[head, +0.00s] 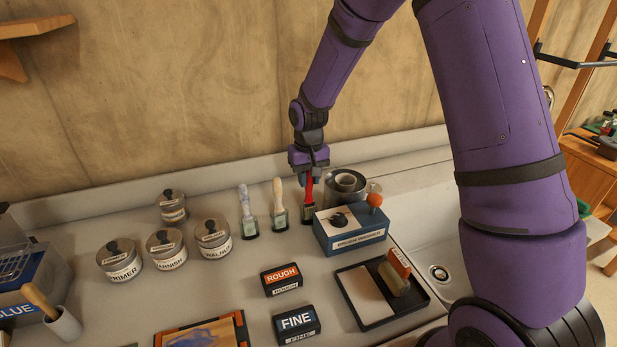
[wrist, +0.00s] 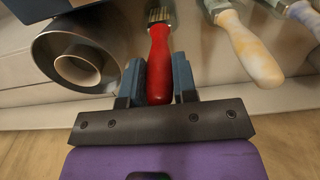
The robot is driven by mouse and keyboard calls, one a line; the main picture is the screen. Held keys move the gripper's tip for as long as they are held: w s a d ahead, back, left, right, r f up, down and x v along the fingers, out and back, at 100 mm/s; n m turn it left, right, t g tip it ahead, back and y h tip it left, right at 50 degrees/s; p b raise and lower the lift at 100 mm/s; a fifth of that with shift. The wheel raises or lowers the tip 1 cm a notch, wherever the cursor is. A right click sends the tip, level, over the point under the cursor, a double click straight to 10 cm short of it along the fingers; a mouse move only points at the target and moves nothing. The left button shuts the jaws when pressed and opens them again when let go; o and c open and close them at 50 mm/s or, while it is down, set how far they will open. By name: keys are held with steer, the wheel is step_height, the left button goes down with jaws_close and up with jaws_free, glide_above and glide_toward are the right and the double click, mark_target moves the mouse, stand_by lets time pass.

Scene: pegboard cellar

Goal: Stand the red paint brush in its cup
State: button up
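The red paint brush (head: 309,190) stands about upright near the back of the counter, handle up. My gripper (head: 313,178) is at the top of its handle. In the wrist view my gripper (wrist: 159,82) has one finger on each side of the red handle (wrist: 159,62), both seeming to touch it. The brush's ferrule shows beyond, its tip cut off by the frame. A round metal cup (head: 331,190) with a paler inner ring stands just right of the brush; it also shows at left in the wrist view (wrist: 45,50).
Two pale-handled brushes (head: 279,205) (head: 246,212) stand left of the red one. A blue box (head: 350,239) with an orange knob stands in front of the cup. Lidded jars (head: 211,240) are at left, a sink (head: 440,240) at right.

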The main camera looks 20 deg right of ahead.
steer(key=o, duration=0.4)
steer(key=shift+r, duration=0.1)
step_height(320, 180, up, 10)
steer(key=shift+r, duration=0.3)
stand_by(0.6)
